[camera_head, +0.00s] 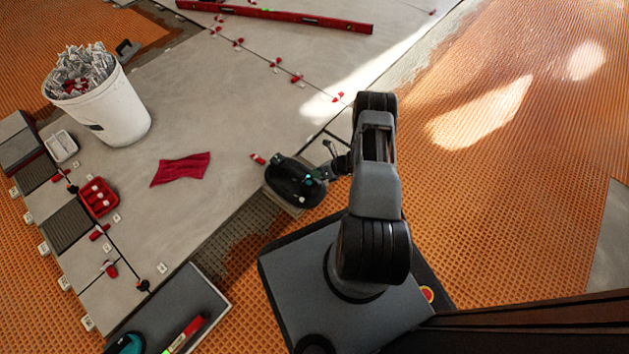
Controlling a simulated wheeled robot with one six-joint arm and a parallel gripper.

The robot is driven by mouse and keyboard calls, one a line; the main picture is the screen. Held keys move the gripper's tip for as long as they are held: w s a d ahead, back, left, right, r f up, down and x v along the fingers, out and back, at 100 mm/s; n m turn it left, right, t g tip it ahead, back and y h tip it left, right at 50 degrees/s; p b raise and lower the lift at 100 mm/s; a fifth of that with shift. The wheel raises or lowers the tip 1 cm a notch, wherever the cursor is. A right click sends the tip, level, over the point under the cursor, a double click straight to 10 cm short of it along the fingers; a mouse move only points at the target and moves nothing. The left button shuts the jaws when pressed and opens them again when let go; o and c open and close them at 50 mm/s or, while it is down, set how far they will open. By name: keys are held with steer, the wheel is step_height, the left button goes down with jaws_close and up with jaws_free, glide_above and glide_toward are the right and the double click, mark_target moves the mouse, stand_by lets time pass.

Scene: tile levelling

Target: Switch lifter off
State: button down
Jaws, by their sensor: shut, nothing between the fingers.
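The lifter (285,181) is a dark, rounded device at the near edge of the laid grey tiles, beside a bare patch of ribbed orange floor. It has small teal and pale details on top. Its switch is too small to make out. My gripper (326,171) is shut and empty at the lifter's right side. It is low and very close to the lifter; I cannot tell whether it touches. My arm stands just right of the lifter and may cover part of its right end.
A white bucket (125,112) full of clips stands at upper left. A red cloth (181,169) lies on the tiles. A red tray (97,197) is at left, a red level (275,16) at the top. Orange floor at right is clear.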

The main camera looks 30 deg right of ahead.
mark_target(318, 180)
steer(key=shift+f, duration=0.5)
steer(key=shift+f, duration=0.15)
stand_by(1.8)
steer(key=shift+w+a+f, duration=0.1)
steer(key=shift+f, duration=0.2)
steer(key=shift+f, duration=0.3)
stand_by(0.6)
steer(key=shift+r, duration=0.15)
steer(key=shift+r+p, duration=0.5)
steer(key=shift+r, duration=0.1)
steer(key=shift+r, duration=0.15)
steer(key=shift+s+d+r+p, duration=0.1)
steer(key=shift+s+r+p, duration=0.1)
steer(key=shift+r+p, duration=0.9)
steer(key=shift+s+d+r+p, duration=0.1)
steer(key=shift+s+r+p, duration=0.1)
steer(key=shift+r+p, duration=0.85)
steer(key=shift+r, duration=0.2)
